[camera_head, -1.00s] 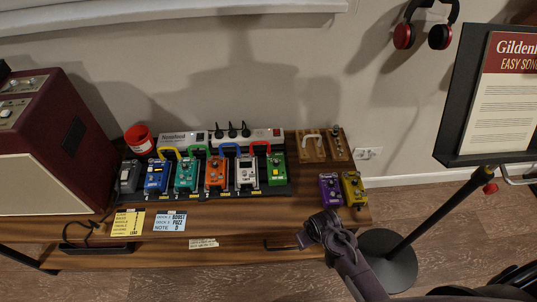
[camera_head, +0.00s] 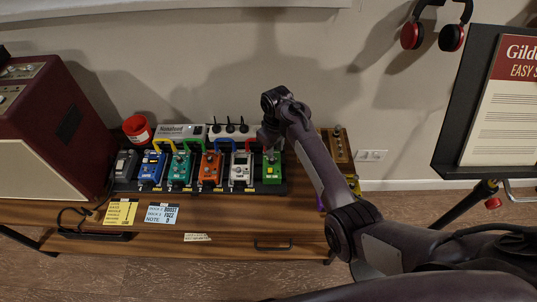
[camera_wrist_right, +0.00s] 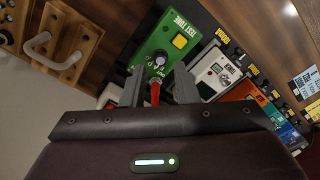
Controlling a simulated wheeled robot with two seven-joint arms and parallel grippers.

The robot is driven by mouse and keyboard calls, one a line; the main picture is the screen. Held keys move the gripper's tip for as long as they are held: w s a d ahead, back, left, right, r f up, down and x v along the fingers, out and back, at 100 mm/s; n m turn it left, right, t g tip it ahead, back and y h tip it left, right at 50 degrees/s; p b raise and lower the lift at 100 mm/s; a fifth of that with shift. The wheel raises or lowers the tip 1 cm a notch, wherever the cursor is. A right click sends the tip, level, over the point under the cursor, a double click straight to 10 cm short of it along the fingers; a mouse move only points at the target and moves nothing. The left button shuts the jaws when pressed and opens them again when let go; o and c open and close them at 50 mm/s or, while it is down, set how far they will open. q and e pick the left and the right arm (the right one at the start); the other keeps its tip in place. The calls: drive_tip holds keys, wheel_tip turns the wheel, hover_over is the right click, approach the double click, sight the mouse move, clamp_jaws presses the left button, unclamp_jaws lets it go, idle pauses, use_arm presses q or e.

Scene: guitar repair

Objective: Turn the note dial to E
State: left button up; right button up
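The green test-tone pedal (camera_head: 272,171) stands at the right end of the pedal row. It also shows in the right wrist view (camera_wrist_right: 163,46), with a round knob (camera_wrist_right: 158,58) and a yellow square button. The letters beside the knob are too small to read surely. My right gripper (camera_wrist_right: 160,84) is over the rear edge of this pedal, its two fingers apart and pointing towards the knob. A red cable (camera_wrist_right: 155,93) shows between the fingers; I cannot tell whether they touch it. My left gripper is not in view.
A white tuner pedal (camera_head: 241,171) sits close beside the green one, with orange, teal and blue pedals further left. A wooden board (camera_wrist_right: 63,45) with a pale handle lies on the other side. Yellow (camera_head: 121,212) and blue (camera_head: 162,213) cards lie in front.

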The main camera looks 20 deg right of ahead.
sight(272, 161)
drive_tip(key=shift+w+a+r, duration=0.25)
drive_tip(key=shift+w+r, duration=0.35)
drive_tip(key=shift+r, duration=0.05)
wheel_tip(272, 161, down, 7)
drive_tip(key=shift+f+b, duration=0.2)
drive_tip(key=shift+b, duration=0.35)
clamp_jaws()
